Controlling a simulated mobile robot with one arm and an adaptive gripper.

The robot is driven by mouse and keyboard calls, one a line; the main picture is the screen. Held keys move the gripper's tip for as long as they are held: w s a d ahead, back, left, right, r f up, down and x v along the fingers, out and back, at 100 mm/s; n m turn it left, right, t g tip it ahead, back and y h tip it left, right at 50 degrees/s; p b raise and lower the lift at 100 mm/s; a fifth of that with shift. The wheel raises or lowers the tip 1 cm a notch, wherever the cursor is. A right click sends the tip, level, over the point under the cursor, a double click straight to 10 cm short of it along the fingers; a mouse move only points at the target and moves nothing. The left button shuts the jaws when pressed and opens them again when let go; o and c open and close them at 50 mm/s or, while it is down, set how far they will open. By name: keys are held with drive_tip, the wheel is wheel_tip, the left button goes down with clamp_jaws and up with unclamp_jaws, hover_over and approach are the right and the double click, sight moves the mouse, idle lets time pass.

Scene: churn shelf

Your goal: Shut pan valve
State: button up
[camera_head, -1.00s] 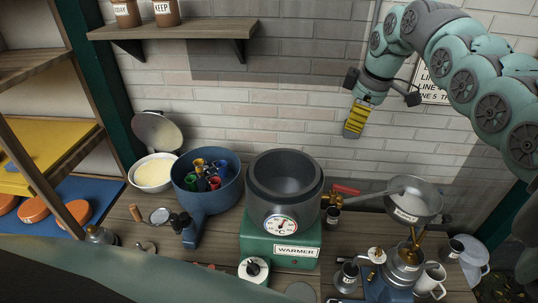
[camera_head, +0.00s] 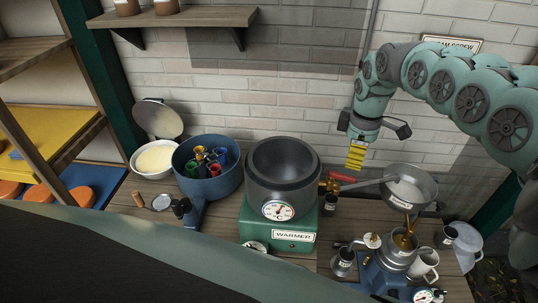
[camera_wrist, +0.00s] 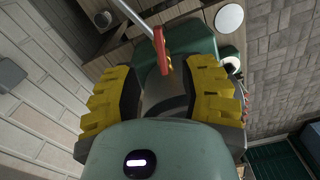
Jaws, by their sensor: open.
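The dark grey pan (camera_head: 283,178) sits on the green warmer (camera_head: 262,225) in the head view. A brass valve (camera_head: 329,188) sticks out of the pan's right side, with a red lever (camera_head: 342,178) that points right. The lever also shows in the wrist view (camera_wrist: 160,46), beyond and between my fingertips. My gripper (camera_head: 355,157) hangs just above and right of the lever, apart from it. Its yellow fingers are open and empty in the wrist view (camera_wrist: 163,82). The valve body is partly hidden in the wrist view.
A silver bowl (camera_head: 412,186) with a long handle lies right of the valve, its handle close to the lever. A small dark cup (camera_head: 330,205) stands under the valve. A blue pot (camera_head: 215,178) with coloured items stands left. Brick wall rises behind.

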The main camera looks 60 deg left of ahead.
sight(349, 176)
wheel_tip(349, 176, down, 6)
drive_tip(key=shift+s+a+f+p, duration=0.1)
drive_tip(key=shift+s+a+p, duration=0.05)
drive_tip(key=shift+p, duration=0.35)
drive_tip(key=shift+f, duration=0.7)
clamp_jaws()
